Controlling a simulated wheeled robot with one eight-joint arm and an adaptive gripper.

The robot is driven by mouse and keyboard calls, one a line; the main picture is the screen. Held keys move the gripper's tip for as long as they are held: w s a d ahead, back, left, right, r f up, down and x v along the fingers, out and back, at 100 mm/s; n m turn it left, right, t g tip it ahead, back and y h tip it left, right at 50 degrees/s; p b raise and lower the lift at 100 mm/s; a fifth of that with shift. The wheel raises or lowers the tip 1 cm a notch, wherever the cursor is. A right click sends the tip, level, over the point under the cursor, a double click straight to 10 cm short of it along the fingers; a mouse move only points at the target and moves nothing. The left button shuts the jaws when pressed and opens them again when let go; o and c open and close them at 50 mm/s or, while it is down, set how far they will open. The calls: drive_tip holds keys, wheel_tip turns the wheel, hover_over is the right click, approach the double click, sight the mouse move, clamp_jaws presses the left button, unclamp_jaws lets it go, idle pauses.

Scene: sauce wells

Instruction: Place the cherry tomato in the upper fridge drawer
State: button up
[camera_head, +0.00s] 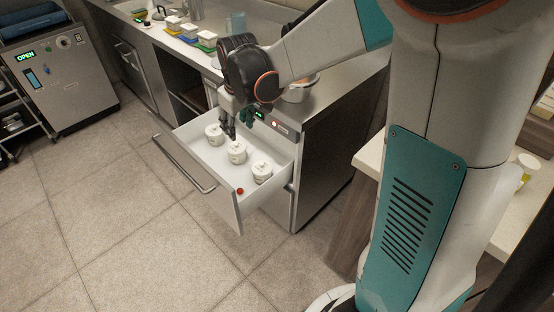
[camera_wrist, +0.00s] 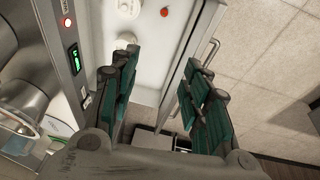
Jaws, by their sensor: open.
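The upper fridge drawer (camera_head: 211,162) is pulled open under the counter. The small red cherry tomato (camera_head: 240,191) is in the drawer's near right corner, by the front panel. It also shows at the top of the wrist view (camera_wrist: 164,12), on the white drawer floor. My gripper (camera_head: 229,134) is above the drawer, near the left and middle white lidded pots, apart from the tomato. In the wrist view my gripper (camera_wrist: 160,58) has its fingers spread with nothing between them.
Three white lidded pots stand in a row in the drawer: left (camera_head: 214,134), middle (camera_head: 237,153) and right (camera_head: 262,172). The drawer's bar handle (camera_head: 184,165) sticks out in front. A metal bowl (camera_head: 299,91) is on the counter. The floor in front is clear.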

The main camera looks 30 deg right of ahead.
drive_tip(key=s+r+m+t, duration=0.2)
drive_tip(key=s+r, duration=0.2)
drive_tip(key=s, duration=0.8)
drive_tip(key=s+r+m+t, duration=0.1)
drive_tip(key=s+r+t, duration=0.1)
drive_tip(key=s, duration=1)
drive_tip(key=shift+r+m, duration=0.4)
drive_tip(key=shift+r, duration=0.45)
